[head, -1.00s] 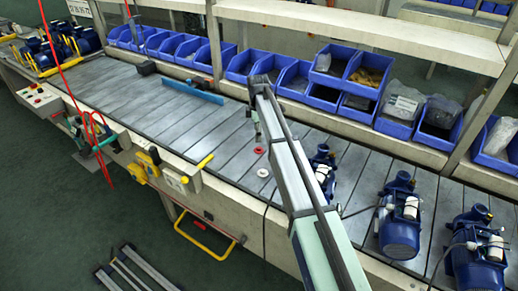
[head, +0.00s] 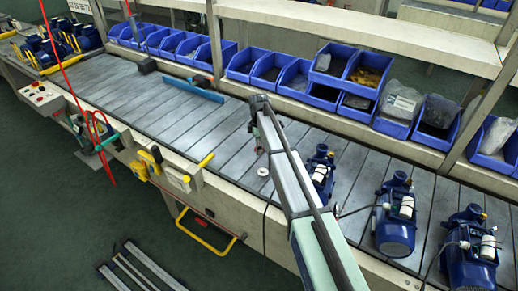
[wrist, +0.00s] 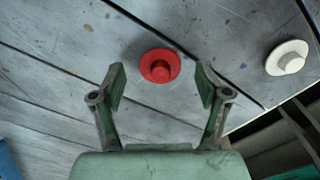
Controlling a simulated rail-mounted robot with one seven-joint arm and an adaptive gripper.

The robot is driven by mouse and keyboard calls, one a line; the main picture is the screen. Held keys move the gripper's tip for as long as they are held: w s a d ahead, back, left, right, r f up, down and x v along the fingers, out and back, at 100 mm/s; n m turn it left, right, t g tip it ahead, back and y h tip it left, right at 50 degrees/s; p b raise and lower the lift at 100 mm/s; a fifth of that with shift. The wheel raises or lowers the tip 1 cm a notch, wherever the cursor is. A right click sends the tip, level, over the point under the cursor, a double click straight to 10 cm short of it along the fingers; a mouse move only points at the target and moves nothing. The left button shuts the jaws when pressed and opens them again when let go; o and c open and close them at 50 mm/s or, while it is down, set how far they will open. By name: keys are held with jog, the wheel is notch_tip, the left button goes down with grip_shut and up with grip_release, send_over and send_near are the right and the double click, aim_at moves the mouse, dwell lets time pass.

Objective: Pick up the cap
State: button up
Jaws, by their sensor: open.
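A red round cap (wrist: 160,66) with a raised knob lies on the grey slatted conveyor in the wrist view. My gripper (wrist: 161,82) is open, its two fingers spread to the left and right of the red cap, with nothing held. The cap sits between and slightly beyond the fingertips; whether they touch the surface I cannot tell. A white cap (wrist: 287,57) of similar shape lies to the right, outside the fingers. It also shows in the head view (head: 263,171). The red cap is hidden behind my arm in the head view.
Blue pumps (head: 395,222) stand on the conveyor (head: 190,115) right of my arm. Blue bins (head: 240,66) line the back, and a blue bar (head: 192,90) lies farther left. The conveyor left of my gripper is mostly clear.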

jog(key=c, duration=1.3)
jog(key=shift+r, duration=0.15)
